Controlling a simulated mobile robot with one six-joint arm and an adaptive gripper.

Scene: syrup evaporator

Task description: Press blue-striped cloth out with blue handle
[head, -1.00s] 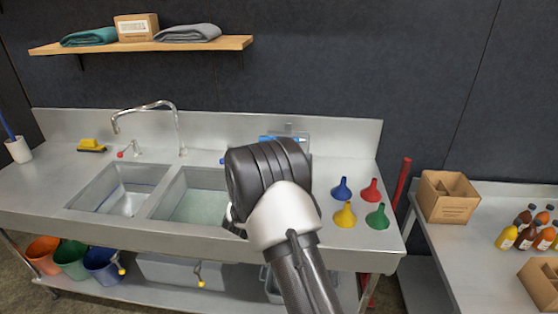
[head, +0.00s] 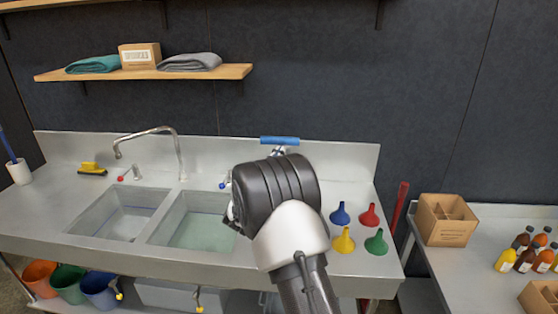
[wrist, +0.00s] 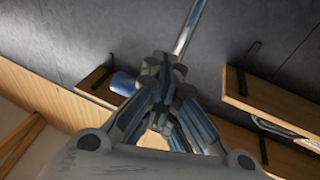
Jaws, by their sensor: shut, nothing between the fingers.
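The blue handle (head: 280,140) is a horizontal bar standing above the back of the counter, behind my arm in the head view. Its lower support is mostly hidden by my arm. I cannot make out the blue-striped cloth in either view. In the wrist view my gripper (wrist: 166,75) is shut and empty, with shelves and the dark wall beyond it. A shiny rod rises behind the fingertips; I cannot tell what it belongs to. In the head view the fingers are mostly hidden by my wrist.
A double sink (head: 190,222) with a faucet (head: 150,132) is left of my arm. Several coloured funnels (head: 342,242) stand to the right. A wall shelf (head: 145,73) holds folded cloths and a box. Buckets (head: 68,283) stand below. A divided carton (head: 445,220) is on the right table.

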